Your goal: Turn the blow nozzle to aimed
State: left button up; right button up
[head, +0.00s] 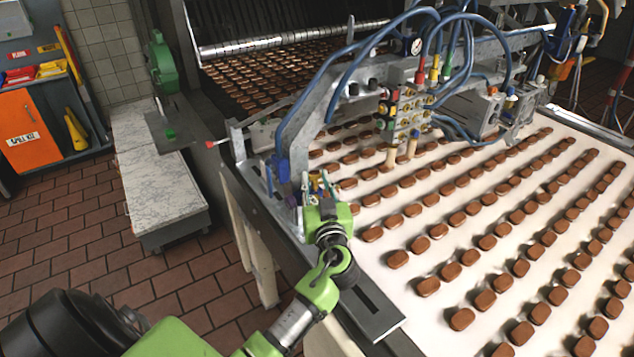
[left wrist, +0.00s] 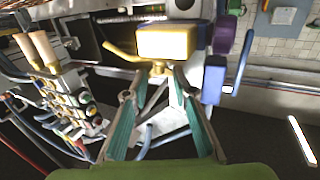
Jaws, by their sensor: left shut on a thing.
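The blow nozzle looks to be the yellow part in the left wrist view (left wrist: 167,43): a block with a thin bent tube sticking out to the left. My left gripper (head: 318,190) is at the near left end of the metal frame over the belt. In the left wrist view my left gripper's fingers (left wrist: 158,74), with teal pads, converge on the small yellow piece under the block and are shut on it. In the head view the gripper mostly hides the nozzle. Which way the nozzle aims is hard to tell. My right gripper is in neither view.
A white belt (head: 418,290) carries rows of brown biscuits. A metal frame (head: 312,135) with blue hoses and a valve block (head: 405,108) spans it. Blue and purple parts (left wrist: 213,80) sit close right of the nozzle. A marble-topped bench (head: 160,190) stands left; the tiled floor between is clear.

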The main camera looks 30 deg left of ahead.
pick_arm(q)
jog(key=o, duration=1.1)
jog(key=shift+a, duration=0.1)
